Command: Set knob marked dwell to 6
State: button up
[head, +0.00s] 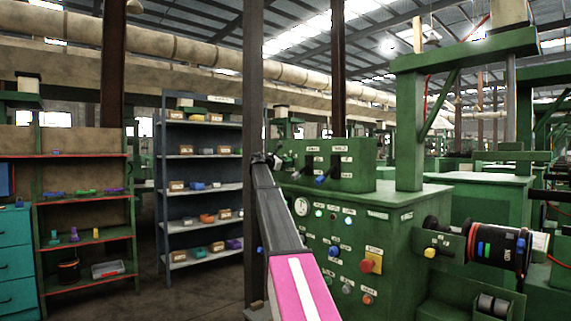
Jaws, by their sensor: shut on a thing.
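My gripper (276,160) is at the left end of the green control box (360,173) on top of the green machine. It is shut on a small dark part there, likely a knob, mostly hidden by the fingers. Which knob is marked dwell cannot be told, as the labels are too small to read. The box front also has two black slotted plates, and a blue lever (320,179) shows at one of them. The pointer and scale of the held part cannot be seen.
The machine's front panel below carries a round gauge (301,207), several buttons and lamps, and a red button on a yellow plate (368,264). A wire spool (498,246) sticks out at right. A dark post (252,110) stands left of the machine. Shelves (201,125) stand farther left.

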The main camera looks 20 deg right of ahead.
jog(key=shift+m, duration=7.4)
jog(key=shift+s+f, duration=0.1)
jog(key=o, duration=0.9)
jog(key=shift+a, duration=0.1)
jog(key=v, duration=1)
jog(key=shift+s+a, duration=0.1)
jog(key=shift+a, duration=0.25)
